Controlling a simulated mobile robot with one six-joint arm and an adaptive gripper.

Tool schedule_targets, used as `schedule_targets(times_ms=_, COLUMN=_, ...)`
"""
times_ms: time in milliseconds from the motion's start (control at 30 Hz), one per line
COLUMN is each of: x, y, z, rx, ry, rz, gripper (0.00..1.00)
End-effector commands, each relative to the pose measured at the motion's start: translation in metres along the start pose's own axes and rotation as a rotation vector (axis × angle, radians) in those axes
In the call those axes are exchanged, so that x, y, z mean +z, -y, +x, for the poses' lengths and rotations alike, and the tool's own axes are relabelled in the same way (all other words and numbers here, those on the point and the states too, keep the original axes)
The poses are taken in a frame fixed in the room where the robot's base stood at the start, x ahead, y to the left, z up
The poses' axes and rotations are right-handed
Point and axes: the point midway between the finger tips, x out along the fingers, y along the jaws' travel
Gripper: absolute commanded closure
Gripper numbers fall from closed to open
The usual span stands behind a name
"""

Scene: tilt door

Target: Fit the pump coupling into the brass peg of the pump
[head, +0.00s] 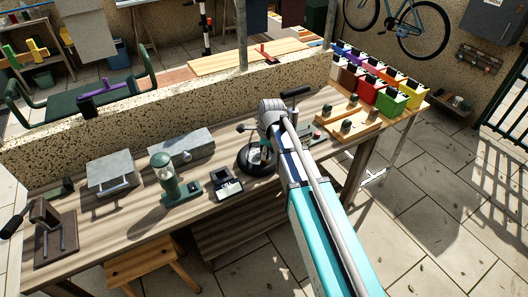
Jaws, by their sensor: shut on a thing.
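My arm reaches from the lower right over the workbench. My gripper (264,150) points down at the bench's middle, partly behind my own wrist. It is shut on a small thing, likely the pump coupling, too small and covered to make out. A black ring like a small tyre (246,168) lies on the bench right under and around my gripper in this view; I cannot tell if they touch. A black T-shaped handle (296,92), perhaps the pump's, stands just behind my wrist. The brass peg cannot be made out.
On the workbench (130,222), left of my gripper, are a dark device with a screen (227,186), a green lantern-like thing (170,180) and two grey boxes (112,172). Coloured bins (390,98) and a wooden fixture (345,124) stand right. A speckled wall (150,122) runs behind.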

Motion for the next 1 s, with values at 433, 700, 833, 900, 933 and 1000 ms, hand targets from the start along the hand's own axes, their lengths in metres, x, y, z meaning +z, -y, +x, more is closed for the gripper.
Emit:
schedule_targets(times_ms=433, x=0.000, y=0.000, z=0.000, rx=0.000, ry=0.000, rz=0.000, gripper=0.16)
schedule_targets(times_ms=700, x=0.000, y=0.000, z=-0.001, rx=0.000, ry=0.000, rz=0.000, gripper=0.16)
schedule_targets(times_ms=833, x=0.001, y=0.000, z=-0.004, rx=0.000, ry=0.000, rz=0.000, gripper=0.16)
schedule_targets(times_ms=900, x=0.001, y=0.000, z=-0.007, rx=0.000, ry=0.000, rz=0.000, gripper=0.16)
schedule_targets(times_ms=933, x=0.001, y=0.000, z=-0.009, rx=0.000, ry=0.000, rz=0.000, gripper=0.16)
schedule_targets(times_ms=1000, x=0.002, y=0.000, z=-0.013, rx=0.000, ry=0.000, rz=0.000, gripper=0.16)
